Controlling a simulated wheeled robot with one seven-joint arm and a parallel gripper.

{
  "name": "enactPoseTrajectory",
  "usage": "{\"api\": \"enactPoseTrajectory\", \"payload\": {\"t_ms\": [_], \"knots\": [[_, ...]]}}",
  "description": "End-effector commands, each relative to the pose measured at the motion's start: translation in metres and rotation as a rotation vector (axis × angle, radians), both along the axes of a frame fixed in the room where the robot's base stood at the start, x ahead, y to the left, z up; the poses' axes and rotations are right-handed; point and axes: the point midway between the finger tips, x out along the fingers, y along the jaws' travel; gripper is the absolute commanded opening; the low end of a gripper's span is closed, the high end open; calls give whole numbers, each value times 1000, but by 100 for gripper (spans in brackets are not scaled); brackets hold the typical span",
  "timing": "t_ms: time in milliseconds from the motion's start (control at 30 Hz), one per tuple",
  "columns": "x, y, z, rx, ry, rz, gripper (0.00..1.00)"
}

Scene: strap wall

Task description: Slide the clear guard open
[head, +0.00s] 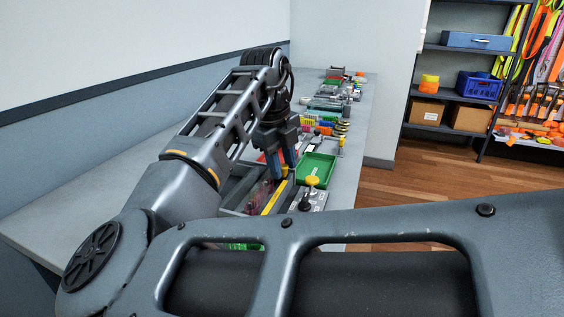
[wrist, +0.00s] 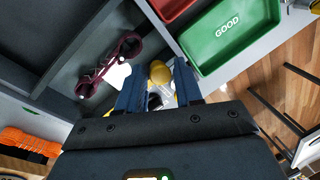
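My gripper (head: 282,172) points down over the near part of the bench. In the wrist view its two blue fingers (wrist: 160,88) stand apart with a gap between them. In that gap are a yellow rounded knob (wrist: 160,72), a small dark part and a pale see-through piece (wrist: 168,94) that may be the clear guard. I cannot tell whether the fingers touch it. In the head view a yellow strip (head: 274,198) lies just below the fingers, and a yellow-topped knob (head: 313,181) stands to their right. The guard's full outline is hidden.
A green tray (head: 316,165) sits right of my gripper; in the wrist view it reads GOOD (wrist: 228,28), with a red tray (wrist: 172,8) beside it. A maroon double-ended part (wrist: 108,66) lies in a grey recess at left. Several items crowd the bench's far end.

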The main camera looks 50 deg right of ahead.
Motion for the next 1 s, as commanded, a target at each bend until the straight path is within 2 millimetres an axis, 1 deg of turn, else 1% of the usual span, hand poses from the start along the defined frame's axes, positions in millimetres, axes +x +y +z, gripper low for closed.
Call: {"api": "enactPoseTrajectory", "payload": {"t_ms": [67, 100, 400, 467, 833, 933, 1000], "knots": [[0, 0, 0, 0, 0, 0, 35], [0, 0, 0, 0, 0, 0, 33], [0, 0, 0, 0, 1, 0, 5], [0, 0, 0, 0, 1, 0, 0], [1, 0, 0, 0, 1, 1, 0], [9, 3, 0, 0, 1, 3, 0], [22, 7, 0, 1, 1, 5, 0]]}}
